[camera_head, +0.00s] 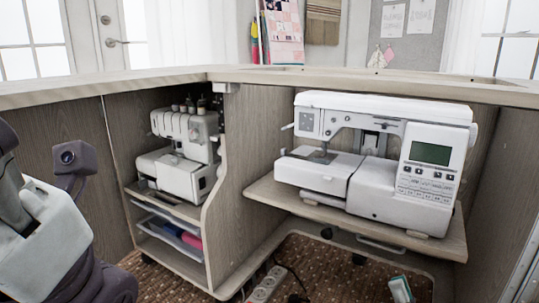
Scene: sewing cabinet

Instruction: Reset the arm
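My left arm comes in at the left edge, in front of the wooden cabinet side, with a dark camera-like part on it. Its gripper is out of the picture. Only a small tip of my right gripper (401,289) shows at the bottom edge, right of centre, low in front of the floor and below the sewing machine shelf. The rest of it is cut off, so I cannot tell whether it is open or shut. No object shows in it.
A white sewing machine (385,160) stands on a wooden shelf (440,243). A serger (185,155) sits in the left compartment above plastic drawers (170,232). The cabinet top (300,76) runs above both. A power strip (265,285) lies on the brown floor.

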